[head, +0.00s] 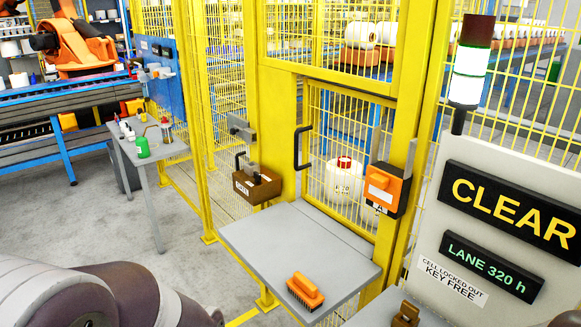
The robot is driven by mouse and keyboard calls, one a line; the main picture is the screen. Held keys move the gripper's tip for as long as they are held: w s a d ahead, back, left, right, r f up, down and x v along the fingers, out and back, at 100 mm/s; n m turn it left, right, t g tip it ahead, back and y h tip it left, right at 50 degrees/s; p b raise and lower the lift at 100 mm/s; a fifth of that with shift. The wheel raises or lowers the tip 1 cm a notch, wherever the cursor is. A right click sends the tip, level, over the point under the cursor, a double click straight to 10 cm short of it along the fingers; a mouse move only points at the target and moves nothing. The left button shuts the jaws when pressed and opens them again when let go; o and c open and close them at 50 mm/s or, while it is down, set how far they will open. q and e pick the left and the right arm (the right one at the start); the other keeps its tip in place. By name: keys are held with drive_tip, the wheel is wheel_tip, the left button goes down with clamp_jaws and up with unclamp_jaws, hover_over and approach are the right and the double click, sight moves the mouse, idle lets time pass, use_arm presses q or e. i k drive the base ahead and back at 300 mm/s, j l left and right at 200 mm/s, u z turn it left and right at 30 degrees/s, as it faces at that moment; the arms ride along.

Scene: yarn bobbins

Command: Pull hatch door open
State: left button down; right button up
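The hatch door (346,122) is a yellow-framed mesh panel in the yellow fence, right of the middle of the head view. It appears to sit in its frame above a grey shelf. A black bar handle (298,148) stands at its left edge, and nothing is touching it. An orange box (386,188) marked A is by its right post. Behind the mesh stands a white bobbin (341,182) with a red top. My arm link fills the lower left corner. Neither of my grippers is in view.
The grey shelf (290,240) juts out below the hatch and carries an orange brush (305,290). A brown box (257,186) hangs at its left. A sign panel reading CLEAR (512,212) stands at right.

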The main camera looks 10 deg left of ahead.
sight(307, 82)
drive_tip(key=i+j+z, duration=0.1)
drive_tip(key=j, duration=0.4)
drive_tip(key=i+j+z, duration=0.1)
drive_tip(key=j, duration=0.4)
drive_tip(key=i+j, duration=0.2)
drive_tip(key=j, duration=0.3)
drive_tip(key=i+j+z, duration=0.15)
drive_tip(key=j, duration=0.35)
